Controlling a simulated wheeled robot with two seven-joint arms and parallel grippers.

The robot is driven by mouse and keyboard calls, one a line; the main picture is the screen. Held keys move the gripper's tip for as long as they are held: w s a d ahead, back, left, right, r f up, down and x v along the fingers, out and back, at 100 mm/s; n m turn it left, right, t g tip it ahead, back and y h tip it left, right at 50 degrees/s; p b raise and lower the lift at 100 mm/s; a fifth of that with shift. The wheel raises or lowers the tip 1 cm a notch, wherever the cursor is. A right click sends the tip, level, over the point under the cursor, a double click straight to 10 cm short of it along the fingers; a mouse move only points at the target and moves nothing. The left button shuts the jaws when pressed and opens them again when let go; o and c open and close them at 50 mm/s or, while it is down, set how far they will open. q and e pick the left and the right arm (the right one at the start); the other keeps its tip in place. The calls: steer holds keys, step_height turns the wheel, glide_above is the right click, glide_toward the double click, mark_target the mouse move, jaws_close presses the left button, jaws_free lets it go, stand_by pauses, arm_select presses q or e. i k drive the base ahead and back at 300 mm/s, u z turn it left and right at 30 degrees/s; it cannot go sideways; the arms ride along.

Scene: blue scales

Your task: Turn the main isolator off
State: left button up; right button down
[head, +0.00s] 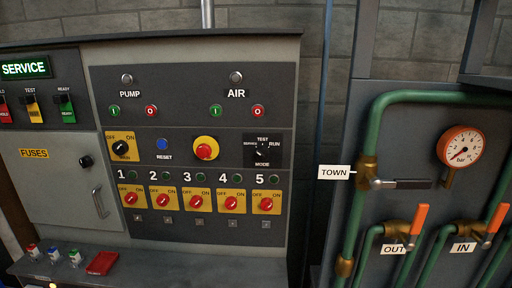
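The main isolator (121,146) is a black rotary knob on a yellow plate at the left of the grey control panel in the head view. Its plate reads OFF at upper left and ON at upper right, with a small label below that looks like MAIN. The knob's pale mark lies on a slant and seems to point to the upper right, toward ON, but it is small. Neither of my grippers is in view, and nothing covers the isolator.
Right of it are a blue RESET button (162,144), a red emergency button (206,149) and a MODE selector (262,149). Several red numbered switches (197,202) sit below. A fuse box door (65,180) with a protruding handle (98,202) is at left. A ledge (150,262) juts out below.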

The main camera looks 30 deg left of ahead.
mark_target(121, 147)
steer(key=u, duration=1.25)
